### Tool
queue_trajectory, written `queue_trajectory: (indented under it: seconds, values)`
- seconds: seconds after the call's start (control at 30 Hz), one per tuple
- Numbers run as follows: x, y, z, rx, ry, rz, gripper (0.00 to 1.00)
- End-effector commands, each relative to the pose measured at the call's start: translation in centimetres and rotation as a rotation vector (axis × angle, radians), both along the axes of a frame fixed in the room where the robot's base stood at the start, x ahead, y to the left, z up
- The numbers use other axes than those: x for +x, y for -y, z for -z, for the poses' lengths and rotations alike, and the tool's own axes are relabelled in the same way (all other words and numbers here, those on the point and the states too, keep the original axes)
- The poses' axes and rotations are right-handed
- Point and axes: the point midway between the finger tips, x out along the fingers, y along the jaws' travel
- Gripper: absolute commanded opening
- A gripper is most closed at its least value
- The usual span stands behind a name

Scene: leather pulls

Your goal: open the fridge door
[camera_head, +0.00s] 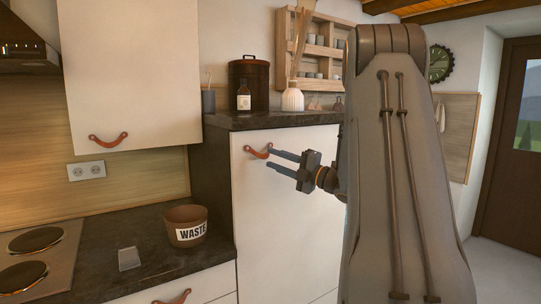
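The fridge door (275,225) is a tall cream panel in the middle of the view, and it is shut. Its brown leather pull (258,152) is near the top left of the panel. My gripper (270,160) points left at the pull, with its two grey fingers apart. The fingertips are close to the pull, one at about its height and one lower. I cannot tell whether they touch it. My arm hides the right side of the door.
A dark counter (90,240) at left holds a waste bin (185,225) and a hob (38,262). An upper cabinet (130,75) hangs at left.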

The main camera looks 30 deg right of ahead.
Motion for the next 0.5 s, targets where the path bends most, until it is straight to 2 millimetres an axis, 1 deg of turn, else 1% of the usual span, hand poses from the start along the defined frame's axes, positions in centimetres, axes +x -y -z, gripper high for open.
queue_trajectory:
  seconds: [0.1,0.2,0.3,0.5]
  values:
    - [1.4,-0.6,-0.4,0.001,0.0,-0.001,0.3]
    - [2.0,-0.9,-0.5,0.001,0.0,0.0,0.3]
    - [2.4,-1.0,-0.4,0.001,-0.001,0.001,0.3]
    - [2.4,-1.0,-0.4,0.001,-0.001,0.002,0.3]
